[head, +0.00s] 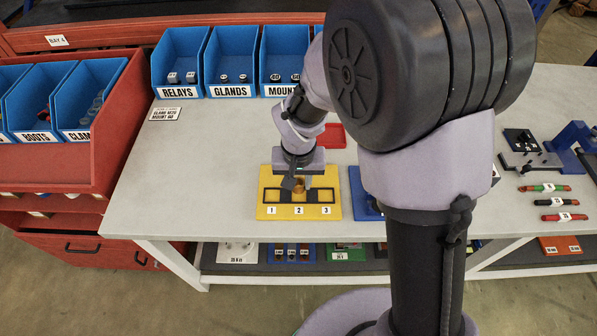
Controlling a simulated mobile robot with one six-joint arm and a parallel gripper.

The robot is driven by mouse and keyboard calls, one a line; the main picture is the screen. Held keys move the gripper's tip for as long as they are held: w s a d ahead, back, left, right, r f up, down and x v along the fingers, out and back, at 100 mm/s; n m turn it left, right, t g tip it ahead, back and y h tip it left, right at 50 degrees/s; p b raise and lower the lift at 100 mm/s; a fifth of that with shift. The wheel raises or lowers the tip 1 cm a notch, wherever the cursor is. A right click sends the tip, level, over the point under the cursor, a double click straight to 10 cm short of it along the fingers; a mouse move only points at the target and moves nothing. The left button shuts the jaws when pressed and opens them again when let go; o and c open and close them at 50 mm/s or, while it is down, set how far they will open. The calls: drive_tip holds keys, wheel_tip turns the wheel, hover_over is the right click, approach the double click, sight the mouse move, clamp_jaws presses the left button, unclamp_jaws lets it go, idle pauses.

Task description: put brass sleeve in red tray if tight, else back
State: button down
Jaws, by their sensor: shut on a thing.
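My gripper (297,187) points down over the middle of a yellow fixture (268,208) with positions numbered 1, 2 and 3. It is shut on the brass sleeve (299,186), a small orange-brown piece at position 2. The fingers partly hide the sleeve. I cannot tell whether it sits in the fixture or is just above it. A red tray (333,137) lies behind the fixture, partly hidden by my arm.
A blue tray (359,200) stands right of the fixture, mostly behind my arm. Blue bins (230,60) line the back. A vise (572,142) and several coloured tools (555,202) lie at the right. The table left of the fixture is clear.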

wheel_tip(320, 180, down, 4)
drive_tip(key=shift+s+r+b, duration=0.1)
drive_tip(key=shift+r+b, duration=0.05)
drive_tip(key=shift+b, duration=0.65)
drive_tip(key=shift+r, duration=0.25)
drive_tip(key=shift+f, duration=0.15)
drive_tip(key=shift+s+d+f+b, duration=0.15)
drive_tip(key=shift+s+f+b, duration=0.25)
drive_tip(key=shift+f+b, duration=0.1)
drive_tip(key=c, duration=1.1)
unclamp_jaws()
drive_tip(key=shift+s, duration=0.1)
wheel_tip(320, 180, up, 12)
drive_tip(key=p, duration=0.6)
wheel_tip(320, 180, up, 9)
drive_tip(key=m+t, duration=0.1)
hover_over(300, 191)
drive_tip(key=s+d, duration=0.3)
drive_tip(key=d, duration=0.1)
drive_tip(key=s+d+r+m+t, duration=0.1)
drive_tip(key=s+r, duration=0.1)
drive_tip(key=s, duration=0.2)
drive_tip(key=s+d+r+m+t+y, duration=0.1)
drive_tip(key=s+d+r, duration=0.1)
drive_tip(key=s+r, duration=0.1)
drive_tip(key=s+d+r+m+t+y, duration=0.1)
drive_tip(key=s+r, duration=0.2)
drive_tip(key=s, duration=0.3)
drive_tip(key=shift+d, duration=0.15)
